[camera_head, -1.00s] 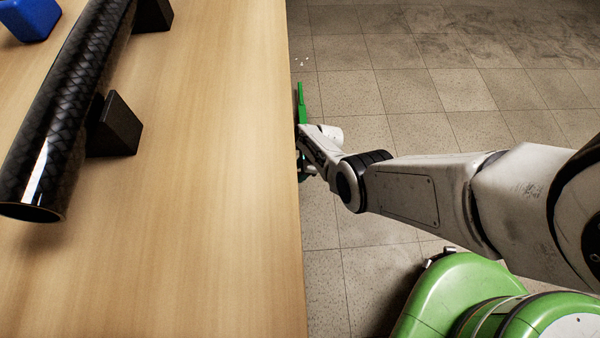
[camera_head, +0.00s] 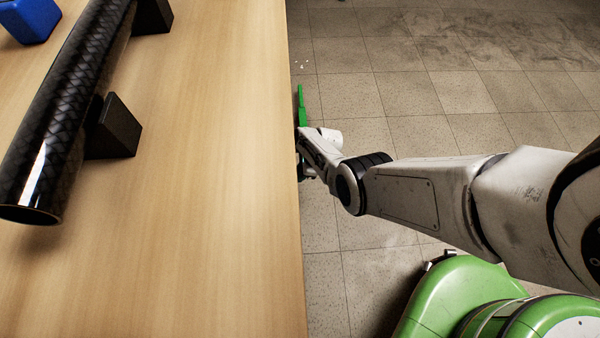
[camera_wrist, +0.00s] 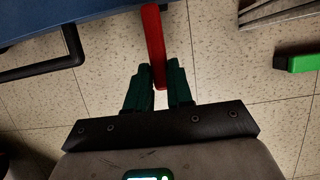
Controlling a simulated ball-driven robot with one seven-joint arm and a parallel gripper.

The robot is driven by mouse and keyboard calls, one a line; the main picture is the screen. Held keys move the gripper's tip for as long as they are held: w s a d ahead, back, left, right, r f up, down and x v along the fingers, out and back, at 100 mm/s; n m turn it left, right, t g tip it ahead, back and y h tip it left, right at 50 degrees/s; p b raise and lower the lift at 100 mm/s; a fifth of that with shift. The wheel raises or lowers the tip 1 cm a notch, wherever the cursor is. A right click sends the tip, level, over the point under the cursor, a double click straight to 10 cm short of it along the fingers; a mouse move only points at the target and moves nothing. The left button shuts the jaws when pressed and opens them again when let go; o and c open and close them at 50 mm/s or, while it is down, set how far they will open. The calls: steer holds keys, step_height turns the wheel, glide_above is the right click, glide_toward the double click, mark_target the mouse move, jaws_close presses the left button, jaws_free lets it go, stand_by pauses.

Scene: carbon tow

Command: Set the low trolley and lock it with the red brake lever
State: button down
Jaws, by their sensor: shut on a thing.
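The red brake lever (camera_wrist: 154,40) stands between the two dark green fingers of my gripper (camera_wrist: 159,68) in the wrist view. The gripper is shut on the lever near its lower end. The blue edge of the low trolley (camera_wrist: 95,8) crosses the top left of the wrist view, and the lever runs up to it. Most of the trolley is out of the picture.
A wooden table (camera_head: 225,200) fills the left. It bears a black carbon tube (camera_head: 60,120) beside dark blocks (camera_head: 115,128) and a blue block (camera_head: 30,20). A black bar (camera_wrist: 40,67), a green-ended bar (camera_wrist: 300,62) and a grey ridged thing (camera_wrist: 275,12) show low down. Tiled floor is open rightward.

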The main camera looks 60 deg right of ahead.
steer(key=shift+r, duration=0.1)
stand_by(0.3)
steer(key=shift+w+a+r+g+h+p, duration=0.15)
steer(key=shift+a+r+g+h+p, duration=0.05)
steer(key=shift+r+g+h+p, duration=0.3)
steer(key=shift+w+a+r+g+h, duration=0.15)
steer(key=shift+w+r+g+h, duration=0.15)
steer(key=shift+g, duration=0.2)
steer(key=shift+w+a+r+g+h, duration=0.15)
steer(key=shift+r+g+h, duration=0.1)
steer(key=shift+g+h, duration=0.2)
steer(key=g+h+b, duration=0.1)
steer(key=w+a+r+g+h+b, duration=0.1)
steer(key=b, duration=0.1)
steer(key=shift+w+g, duration=0.15)
steer(key=shift+g, duration=0.1)
steer(key=g+b, duration=0.1)
steer(key=w+r+g+h+b, duration=0.1)
steer(key=b, duration=0.1)
steer(key=shift+a+r, duration=0.1)
steer(key=shift+a, duration=0.25)
steer(key=shift+r, duration=0.1)
steer(key=c, duration=1)
jaws_free()
